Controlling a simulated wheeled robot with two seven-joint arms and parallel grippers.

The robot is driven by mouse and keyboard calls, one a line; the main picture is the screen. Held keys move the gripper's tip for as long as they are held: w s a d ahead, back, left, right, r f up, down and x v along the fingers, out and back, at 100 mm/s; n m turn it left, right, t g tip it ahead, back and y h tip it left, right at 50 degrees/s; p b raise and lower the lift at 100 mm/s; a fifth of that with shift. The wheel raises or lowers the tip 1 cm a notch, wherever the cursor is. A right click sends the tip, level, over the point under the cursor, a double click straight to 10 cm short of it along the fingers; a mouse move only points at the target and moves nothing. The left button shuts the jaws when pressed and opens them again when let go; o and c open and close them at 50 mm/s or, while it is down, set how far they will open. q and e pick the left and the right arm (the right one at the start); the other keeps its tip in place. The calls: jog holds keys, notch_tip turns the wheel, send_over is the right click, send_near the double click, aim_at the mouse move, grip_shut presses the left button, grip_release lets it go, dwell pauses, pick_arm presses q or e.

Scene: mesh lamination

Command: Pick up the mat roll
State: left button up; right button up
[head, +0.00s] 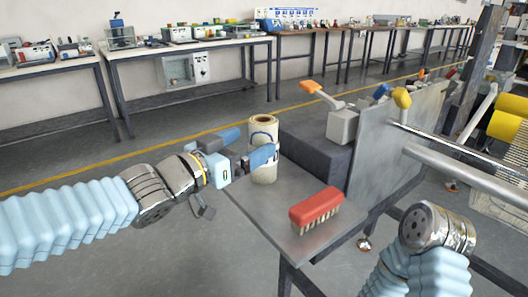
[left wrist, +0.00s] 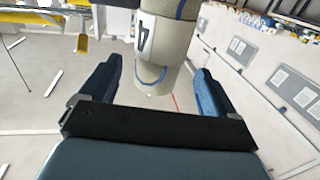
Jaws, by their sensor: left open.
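The mat roll (head: 264,174) is a cream upright cylinder with a blue band, standing at the back left of the grey metal table. My left gripper (head: 250,146) comes in from the left, open, at the roll's upper part. One blue finger passes in front of the roll and hides part of it. In the left wrist view, the roll (left wrist: 160,48) stands in the gap between the two open fingers (left wrist: 159,75), with clear space on both sides. A dark number label shows on its side. My right arm shows at lower right, but its gripper is out of view.
A red brush (head: 316,208) with pale bristles lies on the table (head: 285,226), right of and nearer than the roll. A dark block (head: 312,148) and an upright metal plate (head: 380,150) stand behind and right. Workbenches (head: 190,42) line the back wall.

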pick_arm(q)
jog(key=x, duration=0.5)
jog(key=shift+d, duration=0.1)
jog(key=shift+r, duration=0.1)
jog(key=c, duration=1.3)
